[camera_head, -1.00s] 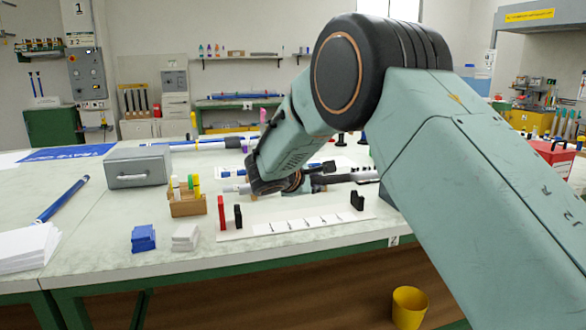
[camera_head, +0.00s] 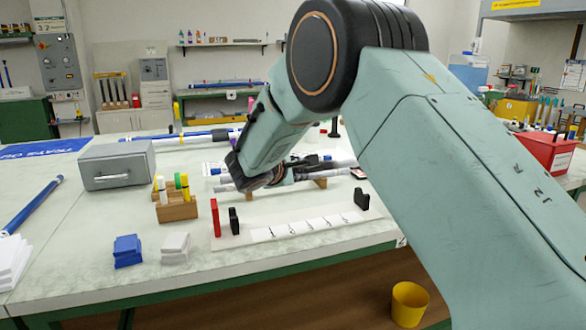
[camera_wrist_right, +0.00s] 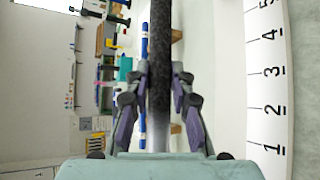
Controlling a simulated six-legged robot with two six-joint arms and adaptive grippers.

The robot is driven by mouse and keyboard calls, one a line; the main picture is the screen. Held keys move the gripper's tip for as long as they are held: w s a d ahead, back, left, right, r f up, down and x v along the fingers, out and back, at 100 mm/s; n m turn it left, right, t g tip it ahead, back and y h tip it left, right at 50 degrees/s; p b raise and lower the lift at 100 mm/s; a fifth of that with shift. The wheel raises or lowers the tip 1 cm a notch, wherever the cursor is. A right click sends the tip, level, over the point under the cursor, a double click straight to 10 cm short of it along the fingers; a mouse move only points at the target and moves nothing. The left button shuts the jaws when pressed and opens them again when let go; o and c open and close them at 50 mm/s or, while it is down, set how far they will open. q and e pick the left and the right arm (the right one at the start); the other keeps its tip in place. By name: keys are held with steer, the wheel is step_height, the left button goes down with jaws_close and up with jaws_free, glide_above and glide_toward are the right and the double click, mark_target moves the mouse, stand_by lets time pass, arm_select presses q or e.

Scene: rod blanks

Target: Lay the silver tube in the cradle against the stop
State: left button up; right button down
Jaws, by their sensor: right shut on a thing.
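My right gripper (camera_head: 287,176) is shut on the silver tube, which runs lengthwise between the fingers in the wrist view (camera_wrist_right: 160,70) and looks dark and speckled there. In the head view the wrist hides much of the tube. The cradle has a white base (camera_head: 290,238), two black uprights (camera_head: 234,220) (camera_head: 361,199) and a red stop (camera_head: 215,218) at its left end. My gripper is behind the cradle in the head view. The cradle's numbered strip (camera_wrist_right: 267,90) lies to the right of the tube in the wrist view, apart from it. My left gripper is not in view.
Other rods lie behind the gripper on wooden supports (camera_head: 320,183). The front table edge is close.

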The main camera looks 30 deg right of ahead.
steer(key=shift+s+d, duration=0.15)
steer(key=shift+d, duration=0.05)
steer(key=shift+f, duration=0.1)
step_height(320, 180, down, 5)
steer(key=b, duration=0.2)
steer(key=shift+a+b, duration=0.15)
steer(key=shift+b, duration=0.15)
steer(key=shift+f+b, duration=0.65)
steer(key=shift+b, duration=0.05)
steer(key=shift+f+b, duration=0.9)
steer(key=shift+b, duration=0.1)
steer(key=shift+f, duration=0.2)
